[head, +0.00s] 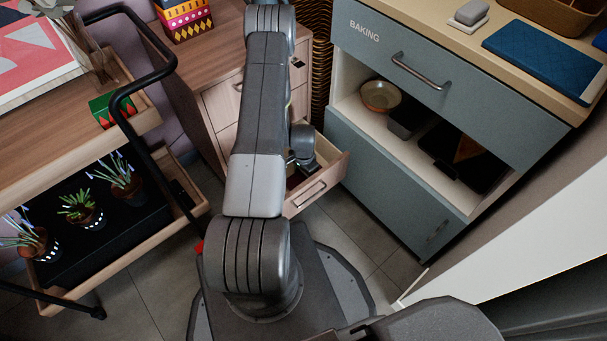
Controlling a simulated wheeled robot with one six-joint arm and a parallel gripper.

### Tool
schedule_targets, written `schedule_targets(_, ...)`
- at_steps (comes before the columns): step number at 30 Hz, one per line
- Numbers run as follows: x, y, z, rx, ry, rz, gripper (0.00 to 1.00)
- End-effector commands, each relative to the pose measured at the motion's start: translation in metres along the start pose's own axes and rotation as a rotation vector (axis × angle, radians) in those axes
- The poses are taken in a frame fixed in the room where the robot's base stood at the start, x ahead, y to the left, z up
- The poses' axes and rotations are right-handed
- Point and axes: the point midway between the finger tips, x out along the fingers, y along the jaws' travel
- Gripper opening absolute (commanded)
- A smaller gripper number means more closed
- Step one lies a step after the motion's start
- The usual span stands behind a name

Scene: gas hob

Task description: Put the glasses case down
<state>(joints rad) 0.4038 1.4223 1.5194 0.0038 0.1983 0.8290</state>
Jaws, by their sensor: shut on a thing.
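My gripper (297,163) is at the open wooden drawer (318,193), low in the middle of the head view. My own arm hides much of it, and only a small part shows beside the arm. It is shut on the glasses case, which is mostly hidden by the arm and gripper. I cannot make out the case's outline or whether it touches the drawer bottom.
A wooden cabinet (217,100) stands behind the drawer. A blue-grey unit (385,185) with an open shelf and bowl (380,96) is close on the right. A trolley with potted plants (120,180) is on the left. Tiled floor (350,225) shows between them.

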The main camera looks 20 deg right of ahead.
Motion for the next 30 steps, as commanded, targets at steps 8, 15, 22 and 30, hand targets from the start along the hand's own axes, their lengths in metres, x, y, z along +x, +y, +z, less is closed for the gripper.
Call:
schedule_targets(8,0.002,0.000,0.000,0.000,0.000,0.000,0.74)
schedule_targets(15,0.001,0.000,0.000,0.000,0.000,0.000,0.74)
schedule_targets(22,-0.030,-0.001,-0.001,0.000,0.002,-0.002,0.74)
schedule_targets(30,-0.089,-0.001,-0.001,0.000,0.002,-0.002,0.74)
